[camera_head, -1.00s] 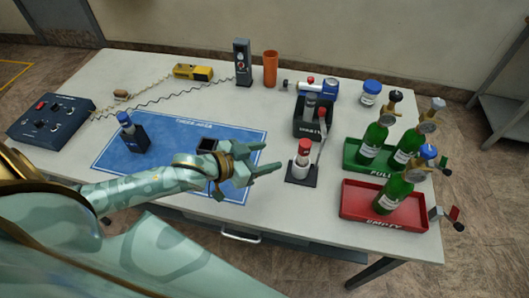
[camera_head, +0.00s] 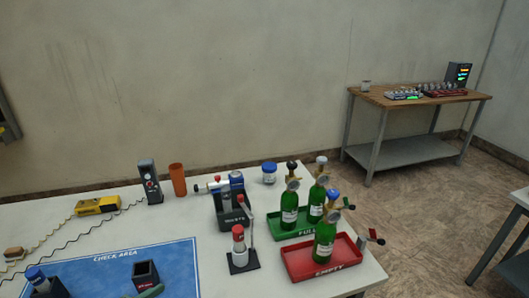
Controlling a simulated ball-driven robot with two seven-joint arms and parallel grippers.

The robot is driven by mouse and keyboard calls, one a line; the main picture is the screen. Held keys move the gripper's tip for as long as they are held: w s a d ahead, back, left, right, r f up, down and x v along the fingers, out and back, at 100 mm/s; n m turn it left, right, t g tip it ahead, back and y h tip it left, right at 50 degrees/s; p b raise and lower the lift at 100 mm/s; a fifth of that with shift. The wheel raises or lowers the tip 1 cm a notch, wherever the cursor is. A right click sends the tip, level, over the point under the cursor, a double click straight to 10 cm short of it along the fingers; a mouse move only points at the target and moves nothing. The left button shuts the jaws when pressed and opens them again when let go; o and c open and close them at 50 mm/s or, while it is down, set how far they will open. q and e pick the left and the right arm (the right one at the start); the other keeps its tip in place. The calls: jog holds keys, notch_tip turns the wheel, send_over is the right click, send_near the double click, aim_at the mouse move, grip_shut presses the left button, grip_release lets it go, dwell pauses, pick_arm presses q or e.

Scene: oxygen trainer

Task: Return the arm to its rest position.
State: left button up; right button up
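Only a pale green tip of my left gripper (camera_head: 152,291) shows at the bottom edge of the head view. It overlaps the blue check-area mat (camera_head: 180,262), just below a small dark open box (camera_head: 146,272). The rest of that gripper and its arm are out of frame, so its opening is hidden. My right gripper is not in view.
Green bottles stand on the green FULL tray (camera_head: 281,235) and red EMPTY tray (camera_head: 302,278). A red-capped bottle (camera_head: 239,246) stands in a black holder. A wooden side table (camera_head: 385,101) stands far right, with open floor before it.

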pick_arm(q)
jog(key=s+a+f+m+g+y, duration=0.1)
jog(key=s+a+g+y, duration=0.25)
jog(key=s+y, duration=0.35)
jog(key=s+a+g+y, duration=0.2)
jog(key=s+a+y, duration=0.25)
jog(key=s, duration=0.35)
jog(key=s+d+f+g+h, duration=0.1)
jog(key=s+d+f+h, duration=0.1)
jog(key=f, duration=1.1)
jog(key=s+d+f+g+h, duration=0.1)
jog(key=s+d+f+g, duration=0.1)
jog(key=f, duration=1.1)
jog(key=s+f+n+g+h, duration=0.2)
jog(key=s+f+n, duration=0.1)
jog(key=s+f, duration=1.3)
jog(key=s, duration=0.4)
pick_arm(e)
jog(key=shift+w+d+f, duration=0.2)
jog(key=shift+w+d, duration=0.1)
